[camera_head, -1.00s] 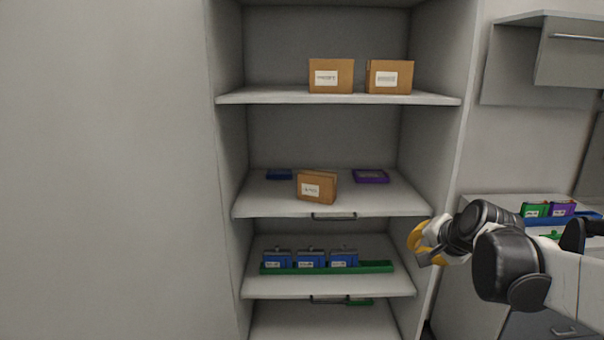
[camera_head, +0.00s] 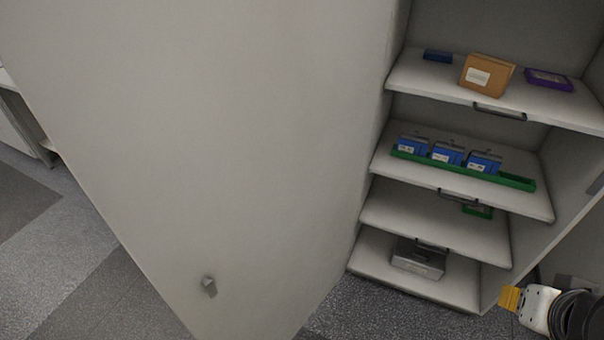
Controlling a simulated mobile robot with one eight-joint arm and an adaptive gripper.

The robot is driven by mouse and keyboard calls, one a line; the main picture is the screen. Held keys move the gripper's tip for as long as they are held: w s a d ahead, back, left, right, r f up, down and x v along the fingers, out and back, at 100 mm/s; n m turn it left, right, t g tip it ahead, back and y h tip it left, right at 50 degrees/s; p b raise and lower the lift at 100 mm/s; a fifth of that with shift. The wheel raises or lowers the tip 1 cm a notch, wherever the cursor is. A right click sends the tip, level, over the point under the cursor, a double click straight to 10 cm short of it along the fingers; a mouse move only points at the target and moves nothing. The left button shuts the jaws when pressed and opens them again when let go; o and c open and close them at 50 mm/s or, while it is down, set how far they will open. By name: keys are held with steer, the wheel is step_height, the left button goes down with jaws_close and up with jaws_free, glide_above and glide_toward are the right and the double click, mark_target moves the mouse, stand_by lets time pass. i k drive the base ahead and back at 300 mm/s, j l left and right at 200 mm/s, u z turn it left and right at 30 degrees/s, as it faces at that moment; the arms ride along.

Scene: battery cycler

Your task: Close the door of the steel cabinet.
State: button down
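The steel cabinet (camera_head: 592,75) stands open on the right of the head view, its shelves exposed. Its large pale grey door (camera_head: 220,130) swings out to the left and fills the middle of the view. My gripper (camera_head: 511,298), with yellow finger pads, is at the lower right, in front of the cabinet's right side. It is well apart from the door and handle. Its fingers are small and partly cut off from clear view, so their opening is unclear.
Shelves hold a brown box (camera_head: 487,76), a purple tray (camera_head: 549,80), a green rack (camera_head: 516,181) with blue battery units (camera_head: 447,153), and a metal box (camera_head: 418,259) at the bottom. Grey floor (camera_head: 75,270) is clear at left. A pale bench (camera_head: 22,125) stands at the far left.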

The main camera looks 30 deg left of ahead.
mark_target(225, 142)
steer(key=k+j, duration=0.15)
steer(key=j, duration=0.25)
steer(key=k+j+z, duration=0.1)
steer(key=j, duration=0.3)
steer(key=k+j, duration=0.15)
steer(key=j, duration=0.25)
steer(key=k+j+z, duration=0.1)
steer(key=j, duration=0.3)
steer(key=k+j+z, duration=0.1)
steer(key=j, duration=0.3)
steer(key=k+j, duration=0.25)
steer(key=k+j+z, duration=0.1)
steer(key=j, duration=0.4)
steer(key=k+j, duration=0.15)
steer(key=j, duration=0.15)
steer(key=j+u, duration=0.15)
steer(key=j, duration=0.35)
steer(key=i+j+u, duration=0.15)
steer(key=j, duration=0.35)
